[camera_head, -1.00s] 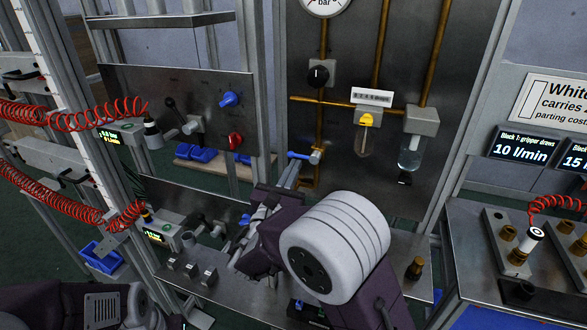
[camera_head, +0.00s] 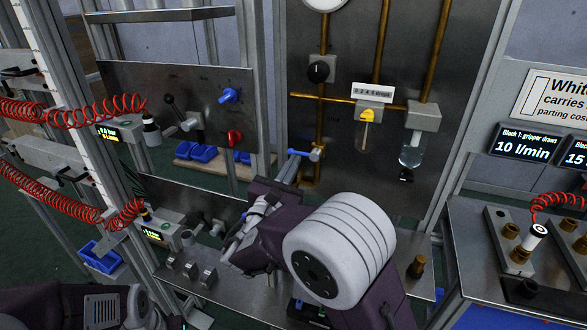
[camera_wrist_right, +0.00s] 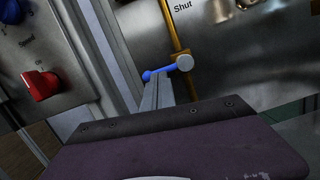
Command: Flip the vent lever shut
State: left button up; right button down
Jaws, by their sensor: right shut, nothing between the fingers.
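The vent lever (camera_head: 302,154) is a short blue handle on a round metal hub, mounted on a brass pipe on the upright steel panel. It lies roughly sideways, pointing left from the hub. In the right wrist view the blue lever (camera_wrist_right: 158,72) also points left and slightly down, with the word "Shut" on the panel above. My right gripper (camera_head: 291,167) is shut and empty, its tips just below the lever's blue end. The tips also show in the wrist view (camera_wrist_right: 157,92); I cannot tell whether they touch the lever. My left gripper is out of view.
A black knob (camera_head: 319,71) and a yellow-capped glass tube (camera_head: 367,117) sit higher on the panel. A clear bowl (camera_head: 411,151) hangs to the right.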

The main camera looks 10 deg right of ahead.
jog(key=shift+r+m, duration=0.15)
jog(key=shift+m, duration=0.35)
jog(key=m+b, duration=0.1)
jog(key=r+m+b, duration=0.1)
jog(key=m+b, duration=0.1)
jog(key=shift+a+m+g+h, duration=0.1)
jog(key=shift+m+g+h, duration=0.2)
jog(key=shift+g+h, duration=0.1)
jog(key=shift+s+d+r+m+g+b, duration=0.25)
jog(key=shift+r+m+g+b, duration=0.3)
jog(key=shift+m+b, duration=1.15)
jog(key=shift+s+d+r+m+g+b, duration=0.1)
jog(key=shift+d+r+m+g+b, duration=0.5)
jog(key=shift+m, duration=1.75)
jog(key=shift+s+d+r+m+g+b, duration=0.15)
jog(key=shift+r+m+b, duration=0.65)
jog(key=shift+m+b, duration=1.05)
jog(key=shift+s+m, duration=0.1)
jog(key=shift+m, duration=0.4)
jog(key=shift+r, duration=0.1)
